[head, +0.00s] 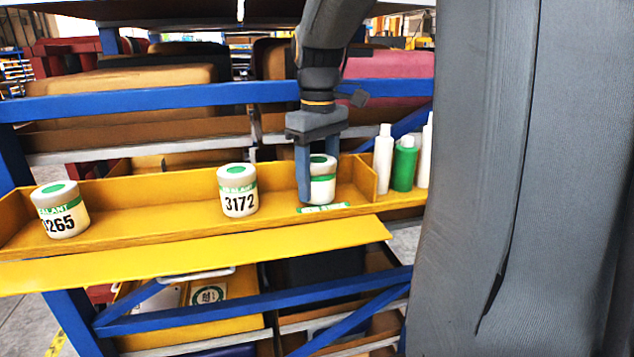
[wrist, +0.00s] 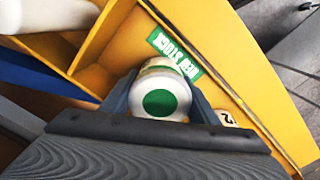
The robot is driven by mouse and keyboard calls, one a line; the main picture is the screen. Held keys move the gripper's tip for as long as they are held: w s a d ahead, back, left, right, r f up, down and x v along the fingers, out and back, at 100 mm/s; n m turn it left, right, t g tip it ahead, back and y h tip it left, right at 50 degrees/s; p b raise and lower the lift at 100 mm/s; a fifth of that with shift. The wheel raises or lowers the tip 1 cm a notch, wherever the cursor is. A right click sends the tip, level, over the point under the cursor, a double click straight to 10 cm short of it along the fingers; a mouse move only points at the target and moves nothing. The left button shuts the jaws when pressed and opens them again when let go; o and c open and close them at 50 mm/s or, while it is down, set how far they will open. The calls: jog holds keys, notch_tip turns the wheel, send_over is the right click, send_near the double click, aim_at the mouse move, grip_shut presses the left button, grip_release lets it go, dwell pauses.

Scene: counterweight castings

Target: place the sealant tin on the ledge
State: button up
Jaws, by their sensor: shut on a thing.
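My gripper (head: 318,186) is shut on a white sealant tin (head: 323,190) with a green lid spot. The tin is upright at the right end of the long yellow trough, by a green-and-white label. I cannot tell whether it touches the floor of the trough. In the wrist view the tin (wrist: 160,100) sits between both fingers, beside the label, which reads "NEW STOCK" (wrist: 173,54). Its number is hidden. A flat yellow ledge (head: 200,255) runs bare along the front, below the trough (head: 150,190).
Sealant tin 3172 (head: 238,190) stands left of my gripper, and tin 3265 (head: 60,209) stands at the far left. Right of a yellow divider are white bottles (head: 384,158) and a green bottle (head: 404,164). A blue rail (head: 160,102) crosses behind.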

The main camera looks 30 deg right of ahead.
jog(key=shift+f, duration=0.15)
jog(key=o, duration=1.2)
jog(key=shift+o, duration=0.2)
notch_tip(320, 180, up, 12)
jog(key=b, duration=0.3)
jog(key=shift+r, duration=0.2)
